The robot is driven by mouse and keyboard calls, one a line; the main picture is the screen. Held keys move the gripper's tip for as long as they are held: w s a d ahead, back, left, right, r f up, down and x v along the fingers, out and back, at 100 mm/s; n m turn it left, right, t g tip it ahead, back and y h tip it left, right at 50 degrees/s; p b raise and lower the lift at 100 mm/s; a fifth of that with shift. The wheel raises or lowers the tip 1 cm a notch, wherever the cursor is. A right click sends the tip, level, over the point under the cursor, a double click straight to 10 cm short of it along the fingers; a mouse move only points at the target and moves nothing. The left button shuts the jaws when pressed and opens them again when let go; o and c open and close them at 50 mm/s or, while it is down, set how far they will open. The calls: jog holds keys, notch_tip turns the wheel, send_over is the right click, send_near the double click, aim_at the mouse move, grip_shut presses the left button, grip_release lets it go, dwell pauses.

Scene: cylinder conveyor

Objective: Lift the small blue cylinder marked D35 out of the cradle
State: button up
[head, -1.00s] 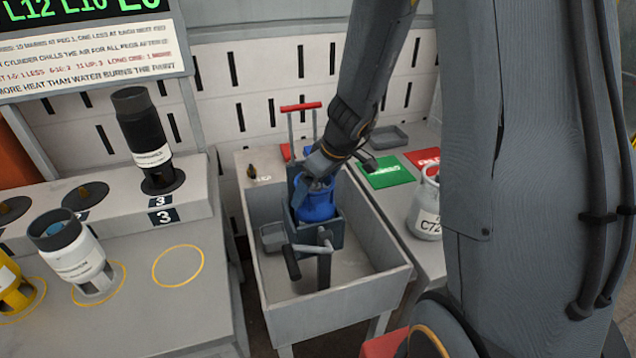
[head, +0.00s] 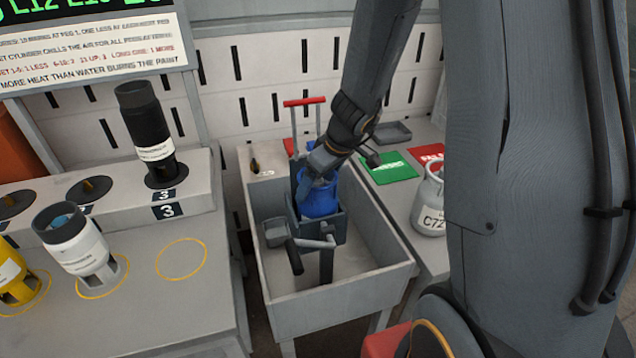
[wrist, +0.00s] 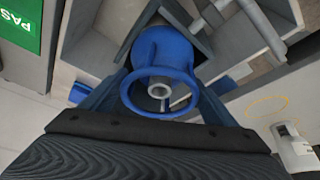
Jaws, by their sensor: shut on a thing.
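The small blue cylinder (head: 319,202) stands in the grey cradle (head: 327,232) in the sink-like trough. Its lower part is hidden behind the cradle's front wall, and no D35 marking is readable. My gripper (head: 318,174) reaches down from the upper right and is shut on the cylinder's top. In the wrist view the cylinder's round collar and valve (wrist: 160,92) lie between my jaws, with the blue body beyond them and cradle walls around it.
The trough (head: 345,285) has raised walls around the cradle. A red-topped handle (head: 304,101) rises behind it, and a crank (head: 296,257) is in front. A grey C72 cylinder (head: 430,205) and a green mat (head: 389,168) are at right. A black cylinder (head: 148,130) stands at left.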

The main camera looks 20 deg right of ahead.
notch_tip(320, 180, up, 13)
jog(key=p, duration=1)
jog(key=shift+f, duration=0.15)
dwell(0.7)
dwell(0.3)
jog(key=shift+s+r, duration=0.75)
jog(key=shift+s, duration=0.25)
jog(key=shift+s+r, duration=0.75)
jog(key=shift+s, duration=0.2)
